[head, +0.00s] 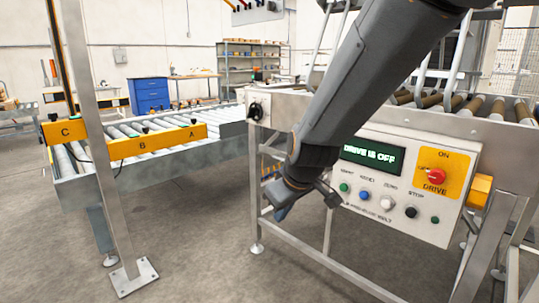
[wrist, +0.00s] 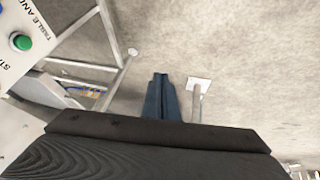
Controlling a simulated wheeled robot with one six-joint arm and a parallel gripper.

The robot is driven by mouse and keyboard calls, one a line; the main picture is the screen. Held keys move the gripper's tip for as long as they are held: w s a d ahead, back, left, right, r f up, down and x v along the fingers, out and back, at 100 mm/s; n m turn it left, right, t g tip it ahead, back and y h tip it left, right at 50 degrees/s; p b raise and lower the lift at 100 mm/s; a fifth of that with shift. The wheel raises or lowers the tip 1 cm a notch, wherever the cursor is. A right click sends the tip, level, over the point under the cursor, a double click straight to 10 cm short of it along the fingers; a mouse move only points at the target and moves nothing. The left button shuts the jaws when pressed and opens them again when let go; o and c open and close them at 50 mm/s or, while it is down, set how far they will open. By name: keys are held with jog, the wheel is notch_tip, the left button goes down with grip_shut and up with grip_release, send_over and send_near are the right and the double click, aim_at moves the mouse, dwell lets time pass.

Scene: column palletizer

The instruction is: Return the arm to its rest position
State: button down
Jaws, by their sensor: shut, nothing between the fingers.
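My arm (head: 365,75) reaches down from the top right of the head view, in front of the control panel's left side. My gripper (head: 279,213) hangs at its lower end, apart from the panel and over the floor. In the wrist view my gripper (wrist: 160,76) shows as two blue fingers close together, with nothing between them and bare floor beyond.
The control panel (head: 362,214) reads "DRIVE IS OFF" and carries several buttons and a red knob (head: 436,176). A roller conveyor (head: 75,185) with yellow blocks A, B, C stands left. A steel post (head: 110,150) stands in front. Concrete floor lies open between.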

jog(key=s+d+r+m+g+h+p, duration=0.1)
jog(key=s+d+m+g, duration=0.25)
jog(key=s, duration=0.95)
jog(key=s+d+m+g+h, duration=0.15)
jog(key=s+d, duration=0.25)
jog(key=s, duration=0.8)
jog(key=d+r+m+p, duration=0.3)
jog(key=d+r+p, duration=0.5)
jog(key=p, duration=0.8)
jog(key=shift+d+r+g+p, duration=0.3)
jog(key=shift+d+r+p, duration=0.1)
jog(key=shift+r, duration=0.15)
